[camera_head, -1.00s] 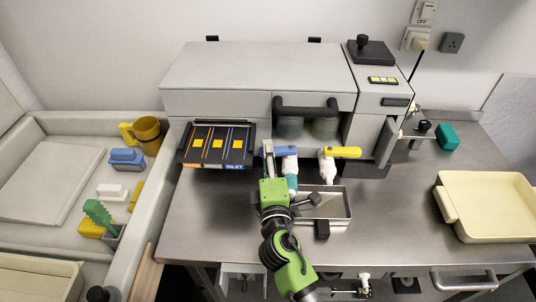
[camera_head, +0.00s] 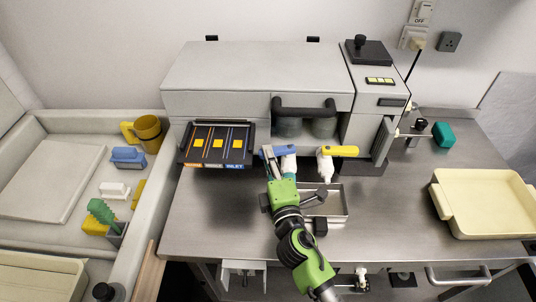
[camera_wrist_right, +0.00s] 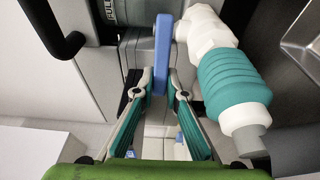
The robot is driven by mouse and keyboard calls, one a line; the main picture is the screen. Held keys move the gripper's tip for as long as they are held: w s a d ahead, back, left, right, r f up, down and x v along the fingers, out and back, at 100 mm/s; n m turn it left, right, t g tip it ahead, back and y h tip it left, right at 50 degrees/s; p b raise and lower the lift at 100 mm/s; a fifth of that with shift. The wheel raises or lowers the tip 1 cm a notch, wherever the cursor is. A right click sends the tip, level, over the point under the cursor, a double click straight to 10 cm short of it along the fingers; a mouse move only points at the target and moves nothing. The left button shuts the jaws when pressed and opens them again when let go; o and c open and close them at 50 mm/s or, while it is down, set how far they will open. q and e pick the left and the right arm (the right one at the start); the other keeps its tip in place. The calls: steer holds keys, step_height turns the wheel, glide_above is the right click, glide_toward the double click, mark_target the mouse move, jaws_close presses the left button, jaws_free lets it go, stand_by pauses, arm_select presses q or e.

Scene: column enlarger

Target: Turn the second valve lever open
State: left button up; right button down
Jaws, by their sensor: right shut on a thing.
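A blue valve lever (camera_head: 280,151) sits on a white valve body with a teal sleeve (camera_head: 289,165), at the front of the grey machine. A yellow valve lever (camera_head: 338,151) lies sideways on a white valve (camera_head: 326,168) to its right. My right gripper (camera_head: 271,162) is at the left part of the blue lever. In the right wrist view the gripper (camera_wrist_right: 161,80) has its two fingers close on either side of the blue lever (camera_wrist_right: 162,52), shut on its end. The teal-sleeved valve (camera_wrist_right: 228,85) is just right of the fingers. My left gripper is not in view.
A metal tray (camera_head: 340,212) lies below the valves, partly behind my right arm. A black rack with yellow squares (camera_head: 218,145) is to the left. A cream tray (camera_head: 485,205) is on the right of the steel table (camera_head: 400,225).

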steer(key=c, duration=2)
jaws_free()
steer(key=shift+c, duration=0.2)
steer(key=v, duration=1.2)
